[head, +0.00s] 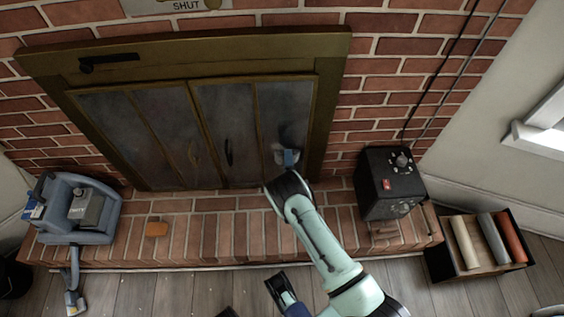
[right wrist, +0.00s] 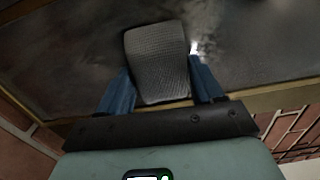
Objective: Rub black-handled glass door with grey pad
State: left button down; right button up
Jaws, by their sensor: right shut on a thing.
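The black-handled glass door (head: 257,118) is the right one of a closed pair in the fireplace front; its black handle (head: 229,152) is near its left side. My right gripper (head: 288,158) is at the lower part of this door's right-hand panel. It is shut on the grey pad (right wrist: 158,55), held between its blue fingers in the right wrist view. The pad lies over the smudged glass (right wrist: 255,45); I cannot tell whether it touches. In the head view the gripper mostly hides the pad. A blue end that may be my left gripper (head: 297,310) shows at the bottom edge, partly cut off.
The left glass door (head: 140,130) has a brass handle. A crate of rolls (head: 440,262) stands right. The middle of the hearth is mostly clear.

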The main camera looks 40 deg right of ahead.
aim_at(278, 155)
jog(key=shift+s+d+r+p, duration=0.35)
jog(key=shift+d+r+p, duration=0.1)
jog(key=shift+d+r, duration=0.2)
jog(key=shift+s+d+r+p, duration=0.3)
jog(key=shift+d+r+p, duration=0.1)
jog(key=shift+d+r, duration=0.15)
jog(key=shift+s+d+r+p, duration=0.35)
jog(key=shift+d+r+p, duration=0.15)
jog(key=shift+d, duration=0.2)
jog(key=shift+w+a+b, duration=0.2)
jog(key=shift+w+a, duration=0.15)
jog(key=shift+a, duration=0.3)
jog(key=shift+w+a+b, duration=0.15)
jog(key=shift+w+a, duration=0.25)
jog(key=shift+a, duration=0.2)
jog(key=shift+w+a+b, duration=0.2)
jog(key=shift+w+a, duration=0.15)
jog(key=shift+a, duration=0.3)
